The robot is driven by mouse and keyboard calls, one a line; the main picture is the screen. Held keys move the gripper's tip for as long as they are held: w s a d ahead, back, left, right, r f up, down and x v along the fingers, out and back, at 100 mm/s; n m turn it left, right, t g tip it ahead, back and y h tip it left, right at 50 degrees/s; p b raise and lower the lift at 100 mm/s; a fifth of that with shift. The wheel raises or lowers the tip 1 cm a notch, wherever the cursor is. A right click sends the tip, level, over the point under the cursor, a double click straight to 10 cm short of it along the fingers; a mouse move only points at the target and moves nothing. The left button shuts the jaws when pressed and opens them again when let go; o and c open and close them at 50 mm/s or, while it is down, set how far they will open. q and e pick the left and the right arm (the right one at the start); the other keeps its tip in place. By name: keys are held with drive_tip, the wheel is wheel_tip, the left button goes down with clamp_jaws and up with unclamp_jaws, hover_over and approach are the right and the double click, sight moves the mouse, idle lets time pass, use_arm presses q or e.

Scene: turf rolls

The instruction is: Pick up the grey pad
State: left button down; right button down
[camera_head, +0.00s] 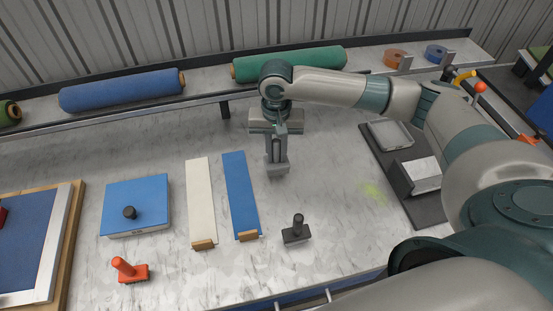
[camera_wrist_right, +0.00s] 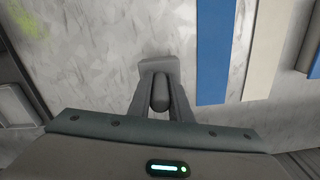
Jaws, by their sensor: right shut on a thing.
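The grey pad (camera_head: 279,171) is a small light-grey block below my right gripper (camera_head: 276,150), in the middle of the bench. In the right wrist view, the pad's block (camera_wrist_right: 160,64) shows past the fingertips. Its rounded upright handle (camera_wrist_right: 160,95) is between the two fingers of my right gripper (camera_wrist_right: 160,88), which is shut on it. I cannot tell whether the pad touches the bench. My left gripper is not in view.
A dark pad with a handle (camera_head: 297,232) stands nearer the front. A blue strip (camera_head: 240,195) and a cream strip (camera_head: 201,200) lie left of the gripper. A blue block (camera_head: 137,200) and red stamp (camera_head: 130,271) are further left. A dark tray (camera_head: 413,205) lies right.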

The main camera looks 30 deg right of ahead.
drive_tip(key=s+d+r+b, duration=0.2)
drive_tip(key=d+r+b, duration=0.1)
drive_tip(key=d+r, duration=0.5)
drive_tip(key=shift+d, duration=1.8)
drive_tip(key=s+a+n, duration=0.3)
drive_tip(key=a, duration=0.5)
drive_tip(key=s+a+f+n, duration=0.1)
drive_tip(key=s+a+n, duration=0.2)
drive_tip(key=a, duration=0.6)
drive_tip(key=shift+s+a+f+b, duration=0.15)
drive_tip(key=shift+s+a+b, duration=0.1)
drive_tip(key=shift+b, duration=0.2)
drive_tip(key=shift+d, duration=0.2)
